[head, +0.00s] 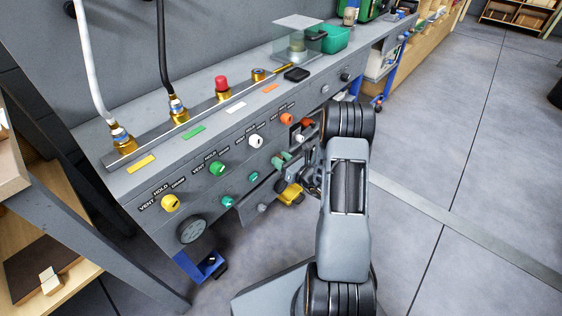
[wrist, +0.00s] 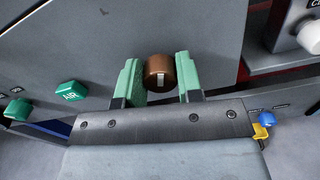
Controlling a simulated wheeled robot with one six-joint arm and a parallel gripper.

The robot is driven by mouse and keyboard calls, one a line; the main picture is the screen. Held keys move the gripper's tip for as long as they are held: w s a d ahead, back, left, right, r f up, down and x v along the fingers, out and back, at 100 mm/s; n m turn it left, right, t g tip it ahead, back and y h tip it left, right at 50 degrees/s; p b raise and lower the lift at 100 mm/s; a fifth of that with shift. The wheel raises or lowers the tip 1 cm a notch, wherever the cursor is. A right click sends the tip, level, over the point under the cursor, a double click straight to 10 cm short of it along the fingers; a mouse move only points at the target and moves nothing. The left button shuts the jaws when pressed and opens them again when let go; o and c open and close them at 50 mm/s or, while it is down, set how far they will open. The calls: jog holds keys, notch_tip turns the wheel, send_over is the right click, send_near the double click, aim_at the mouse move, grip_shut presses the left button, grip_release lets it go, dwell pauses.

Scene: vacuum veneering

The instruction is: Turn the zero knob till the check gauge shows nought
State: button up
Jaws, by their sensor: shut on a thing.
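A small brown knob (wrist: 159,74) with a white mark sits on the grey panel in the wrist view, its mark toward the bottom of the picture. My gripper (wrist: 158,66) is shut on this knob, a green pad on each side of it. In the head view my gripper (head: 282,161) reaches the front of the panel from the right. There the knob is hidden or too small to make out. I cannot pick out the check gauge or read it in either view.
The bench front carries a yellow knob (head: 171,202), a green knob (head: 217,168), a white knob (head: 256,141) and an orange knob (head: 287,119). A wooden shelf stands at left; floor at right is clear.

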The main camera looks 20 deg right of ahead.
jog(key=shift+n, duration=0.4)
jog(key=o, duration=0.9)
jog(key=shift+s, duration=0.1)
jog(key=p+v, duration=0.3)
jog(key=v, duration=1)
jog(key=shift+s+d, duration=0.1)
jog(key=shift+s, duration=0.25)
jog(key=shift+r, duration=0.1)
